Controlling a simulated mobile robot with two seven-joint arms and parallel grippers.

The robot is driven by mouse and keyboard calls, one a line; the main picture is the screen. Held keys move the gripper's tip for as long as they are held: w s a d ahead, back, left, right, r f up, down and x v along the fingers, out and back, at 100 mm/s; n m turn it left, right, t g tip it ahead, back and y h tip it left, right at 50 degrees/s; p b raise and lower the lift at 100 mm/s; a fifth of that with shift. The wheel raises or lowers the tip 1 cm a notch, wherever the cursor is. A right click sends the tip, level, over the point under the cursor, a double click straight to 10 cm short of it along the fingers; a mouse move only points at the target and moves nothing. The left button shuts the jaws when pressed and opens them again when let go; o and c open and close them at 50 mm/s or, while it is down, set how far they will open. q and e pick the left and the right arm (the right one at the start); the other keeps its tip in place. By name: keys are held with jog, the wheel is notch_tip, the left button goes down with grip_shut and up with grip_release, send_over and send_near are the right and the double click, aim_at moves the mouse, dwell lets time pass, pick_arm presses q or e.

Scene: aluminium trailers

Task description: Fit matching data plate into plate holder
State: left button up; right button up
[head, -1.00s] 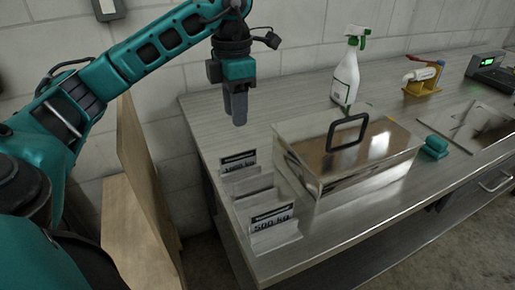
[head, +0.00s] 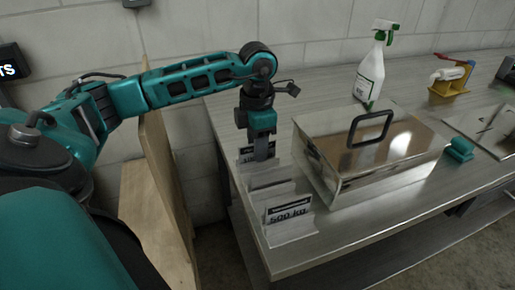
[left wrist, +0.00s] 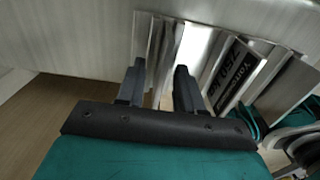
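My left gripper (head: 261,155) points down at the rear of a rack of upright plates (head: 272,183) at the bench's near left corner. In the left wrist view its two fingers (left wrist: 158,72) are apart, with pale plate edges (left wrist: 163,48) just beyond and partly between them; I cannot tell whether they touch. A white plate with a black label reading "500 kg" (head: 289,216) stands at the rack's front. Another labelled plate (head: 246,154) at the back is partly hidden by the gripper. A dark printed label (left wrist: 229,78) shows in the left wrist view. I cannot identify the plate holder. My right gripper is not in view.
A shiny metal box (head: 345,170) with a black handle stands right of the rack. Behind are a spray bottle (head: 371,75) and a yellow stand (head: 451,78). A teal block (head: 460,148) lies right of the box. A wooden board (head: 165,190) stands left of the bench.

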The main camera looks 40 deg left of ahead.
pick_arm(q)
jog(key=shift+f, duration=0.25)
grip_shut()
jog(key=shift+r, duration=0.15)
dwell(0.4)
notch_tip(320, 180, up, 10)
jog(key=shift+w+f+p, duration=0.1)
jog(key=shift+f+p, duration=0.05)
jog(key=shift+p, duration=0.15)
notch_tip(320, 180, up, 10)
jog(key=p, duration=0.2)
